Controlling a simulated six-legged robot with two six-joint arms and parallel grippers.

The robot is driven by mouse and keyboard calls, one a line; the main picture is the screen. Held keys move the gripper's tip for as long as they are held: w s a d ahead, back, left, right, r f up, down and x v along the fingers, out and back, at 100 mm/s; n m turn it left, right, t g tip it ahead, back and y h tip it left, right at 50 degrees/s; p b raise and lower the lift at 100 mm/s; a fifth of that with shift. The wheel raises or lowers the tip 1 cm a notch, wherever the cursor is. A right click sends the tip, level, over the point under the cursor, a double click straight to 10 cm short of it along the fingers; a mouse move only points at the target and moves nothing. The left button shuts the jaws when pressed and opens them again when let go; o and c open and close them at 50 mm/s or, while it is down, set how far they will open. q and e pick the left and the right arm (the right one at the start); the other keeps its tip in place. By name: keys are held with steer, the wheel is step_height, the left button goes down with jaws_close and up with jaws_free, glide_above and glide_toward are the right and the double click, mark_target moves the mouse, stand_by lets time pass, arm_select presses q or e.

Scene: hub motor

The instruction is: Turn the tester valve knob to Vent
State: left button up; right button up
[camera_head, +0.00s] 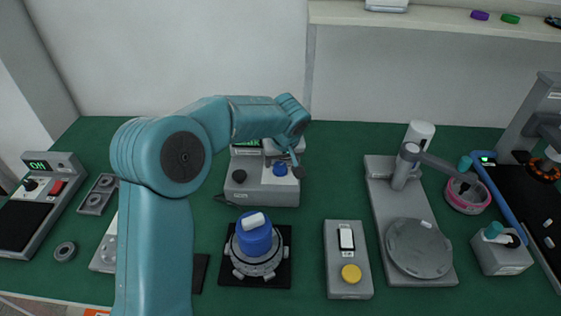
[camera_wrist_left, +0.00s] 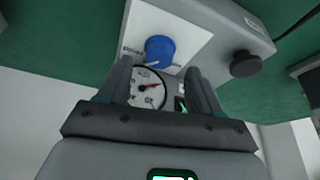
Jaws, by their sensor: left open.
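The grey tester (camera_head: 262,190) stands at the back middle of the green bench. Its blue valve knob (camera_head: 280,169) sits on a white label plate. In the left wrist view the blue knob (camera_wrist_left: 159,48) shows just beyond the fingertips, with small lettering beside it too small to read surely. Where the knob points is unclear. A round gauge (camera_wrist_left: 147,89) with a red needle shows between the fingers. My left gripper (camera_wrist_left: 158,68) is open and empty, its fingers on either side of the line to the knob, apparently not touching it. My right gripper is out of view.
A black knob (camera_wrist_left: 244,63) is on the same tester. In front of it stands a blue-topped motor (camera_head: 255,240) on a black mat. A grey box with a yellow button (camera_head: 351,274) and a round-plate stand (camera_head: 420,248) are to the right.

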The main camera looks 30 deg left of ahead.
mark_target(281, 165)
arm_select(q)
steer(key=x, duration=0.2)
steer(key=shift+w+a+f, duration=0.1)
steer(key=shift+w+f, duration=0.05)
steer(key=shift+f, duration=0.25)
steer(key=shift+a+f, duration=0.15)
steer(key=shift+f, duration=0.15)
steer(key=shift+w, duration=0.1)
steer(key=c, duration=1.1)
steer(key=shift+o, duration=0.2)
steer(key=shift+w+f+n+g+b, duration=0.1)
steer(key=shift+f+n+g+b, duration=0.3)
steer(key=shift+b, duration=0.55)
steer(key=shift+r+n, duration=0.2)
steer(key=shift+n, duration=0.1)
steer(key=shift+r, duration=0.2)
steer(key=o, duration=1.1)
steer(key=shift+c, duration=0.2)
